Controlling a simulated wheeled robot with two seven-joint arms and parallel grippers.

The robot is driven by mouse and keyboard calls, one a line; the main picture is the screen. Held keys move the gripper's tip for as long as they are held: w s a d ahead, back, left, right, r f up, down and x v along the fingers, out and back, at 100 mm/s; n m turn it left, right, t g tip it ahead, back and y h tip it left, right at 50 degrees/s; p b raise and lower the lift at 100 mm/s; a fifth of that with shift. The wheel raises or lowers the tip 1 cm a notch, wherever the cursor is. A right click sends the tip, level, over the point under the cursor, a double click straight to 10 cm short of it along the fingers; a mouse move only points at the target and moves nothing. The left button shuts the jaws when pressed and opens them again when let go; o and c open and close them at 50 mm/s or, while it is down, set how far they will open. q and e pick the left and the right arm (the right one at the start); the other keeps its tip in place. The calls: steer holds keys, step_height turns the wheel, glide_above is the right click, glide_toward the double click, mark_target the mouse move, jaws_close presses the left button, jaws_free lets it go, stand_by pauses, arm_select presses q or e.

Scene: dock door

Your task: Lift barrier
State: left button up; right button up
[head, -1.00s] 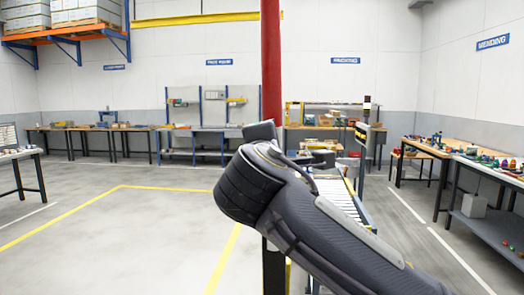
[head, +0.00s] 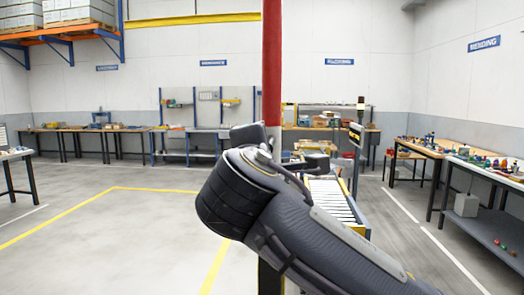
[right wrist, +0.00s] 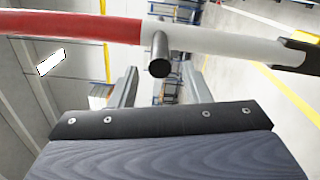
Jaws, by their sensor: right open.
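The barrier pole (head: 271,60) stands upright in the middle of the head view, red in its upper part. My right arm hides its middle. In the right wrist view, which is rolled, the pole (right wrist: 215,39) runs across the top, red on the left and white on the right, with a dark bracket (right wrist: 298,53) at the right end. A grey round peg (right wrist: 159,66) sticks out from its white part. My right gripper (right wrist: 161,76) is open, its two fingers on either side of the peg and apart from it. My left gripper is not in view.
A roller conveyor (head: 330,200) lies behind my right arm. Workbenches (head: 95,130) line the back wall, and a bench with small coloured parts (head: 490,168) stands at the right. The floor at the left, with yellow lines (head: 75,212), is clear.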

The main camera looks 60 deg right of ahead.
steer(key=v, duration=0.5)
steer(key=shift+w+f, duration=0.1)
steer(key=shift+f, duration=0.05)
stand_by(0.3)
steer(key=w+a+f+y+p, duration=0.1)
steer(key=w+a+f+y, duration=0.15)
steer(key=f, duration=0.45)
steer(key=w+a+f+y, duration=0.1)
steer(key=w+f+y, duration=0.1)
steer(key=f+y, duration=0.35)
steer(key=w+a+f+y+p, duration=0.1)
steer(key=w+a+f, duration=0.1)
steer(key=f, duration=0.6)
steer(key=s+a+f+m+g+y+p, duration=0.1)
steer(key=s+a+f+m+y, duration=0.3)
steer(key=a+f, duration=1.2)
steer(key=f+m+y+p, duration=0.1)
steer(key=m+y, duration=0.3)
steer(key=y, duration=0.3)
steer(key=shift+a+m, duration=0.25)
steer(key=shift+m, duration=0.15)
steer(key=shift+s, duration=0.15)
